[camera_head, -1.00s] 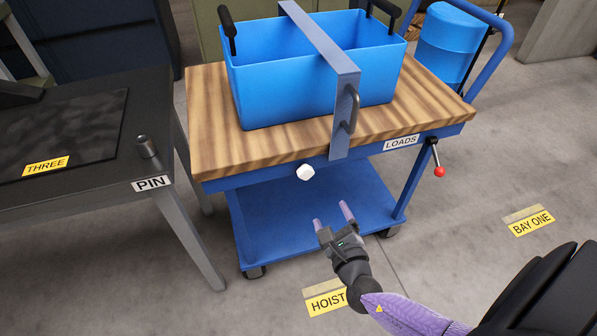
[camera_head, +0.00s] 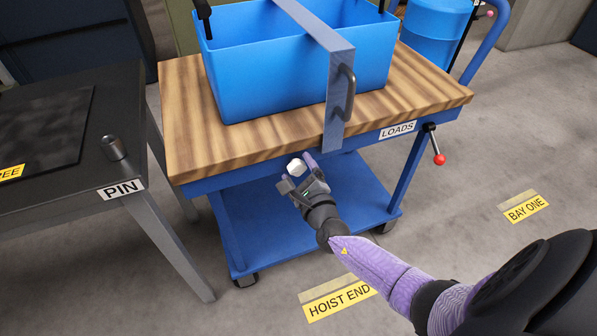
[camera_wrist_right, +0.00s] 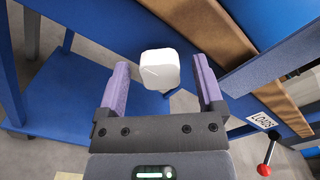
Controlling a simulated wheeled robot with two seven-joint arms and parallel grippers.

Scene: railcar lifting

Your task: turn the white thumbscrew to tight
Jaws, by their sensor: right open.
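The white thumbscrew (camera_head: 296,167) is a small rounded white knob on the front edge of the blue cart, below the wooden top. My right gripper (camera_head: 298,171) is at it, with one finger on each side. In the right wrist view the thumbscrew (camera_wrist_right: 160,69) stands between the two purple fingers of the gripper (camera_wrist_right: 161,88). Gaps show on both sides, so the jaws are open and not closed on it. A thin line shows on the knob's face. My left gripper is not in view.
A blue bin (camera_head: 290,75) sits on the cart's wooden top (camera_head: 205,140) under a metal strap (camera_head: 338,100) with a handle. A red-knobbed lever (camera_head: 439,159) hangs at the cart's right. A dark table (camera_head: 70,190) with a metal pin (camera_head: 113,147) stands at left.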

